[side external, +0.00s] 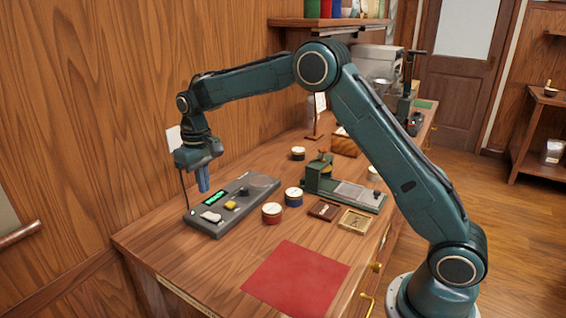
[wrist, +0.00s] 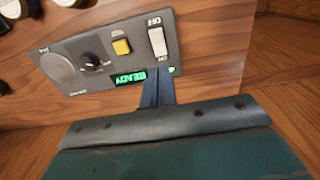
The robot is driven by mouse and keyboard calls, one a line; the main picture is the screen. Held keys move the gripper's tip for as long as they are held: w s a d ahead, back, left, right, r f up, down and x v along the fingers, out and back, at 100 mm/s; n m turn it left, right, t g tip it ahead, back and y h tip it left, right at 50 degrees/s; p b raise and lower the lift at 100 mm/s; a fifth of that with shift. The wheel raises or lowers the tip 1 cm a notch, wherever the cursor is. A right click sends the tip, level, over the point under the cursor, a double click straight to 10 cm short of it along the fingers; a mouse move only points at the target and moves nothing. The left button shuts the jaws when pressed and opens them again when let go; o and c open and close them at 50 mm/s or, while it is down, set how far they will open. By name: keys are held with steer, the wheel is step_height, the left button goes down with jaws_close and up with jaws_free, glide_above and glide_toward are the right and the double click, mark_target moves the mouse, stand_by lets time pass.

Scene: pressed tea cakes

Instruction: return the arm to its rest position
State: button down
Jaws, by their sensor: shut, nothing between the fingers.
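My arm arches over the wooden counter. My gripper (side external: 204,188) points down above the back edge of a grey control panel, its blue fingers together and empty. In the wrist view the fingers (wrist: 156,88) show shut in front of the panel (wrist: 80,42), close to its lit green display (wrist: 143,77), which reads READY. The panel also carries a white rocker switch (wrist: 157,41), a yellow button (wrist: 122,47), a black knob and a round grey disc. Whether the fingertips touch the panel cannot be told.
A red cloth (side external: 297,278) lies at the counter's front. Small round tins (side external: 272,213), wooden moulds (side external: 355,221) and a green press (side external: 340,188) stand to the panel's right. A wood wall (side external: 100,110) rises close behind the gripper.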

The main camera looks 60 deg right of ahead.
steer(key=s+d+r+t, duration=0.1)
steer(key=s+r+t, duration=0.2)
steer(key=s+r, duration=1.35)
steer(key=s+f+t, duration=0.1)
steer(key=s+f, duration=0.1)
steer(key=s, duration=0.8)
steer(key=s+f+t, duration=0.1)
steer(key=s+f, duration=0.1)
steer(key=s, duration=0.9)
steer(key=shift+d+f+t, duration=0.15)
steer(key=shift+d+t, duration=0.1)
steer(key=shift+t, duration=0.05)
